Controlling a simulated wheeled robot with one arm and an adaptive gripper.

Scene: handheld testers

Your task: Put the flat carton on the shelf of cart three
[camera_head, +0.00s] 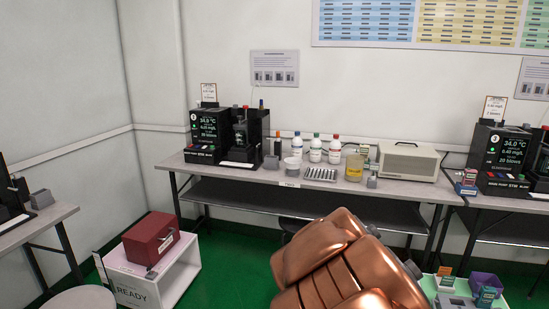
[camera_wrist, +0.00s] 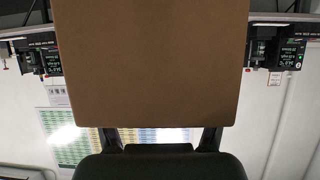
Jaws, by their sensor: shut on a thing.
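The flat carton (camera_wrist: 155,65) is a plain brown panel that fills the upper middle of the wrist view. My gripper (camera_wrist: 160,135) is shut on its near edge, with a dark finger at each side. The carton hides much of what is behind it. In the head view my copper arm covers the bottom middle, and neither the gripper nor the carton shows there. A cart or stand with a pale green top (camera_head: 450,287) shows partly at the bottom right. I cannot tell whether it is cart three, and no shelf of it is visible.
A grey bench (camera_head: 250,177) along the wall holds black testers (camera_head: 210,135), bottles (camera_head: 316,150) and a beige instrument (camera_head: 408,160). A white open box marked READY (camera_head: 130,285) carries a red case (camera_head: 151,238). Green floor (camera_head: 235,270) is clear between it and my arm.

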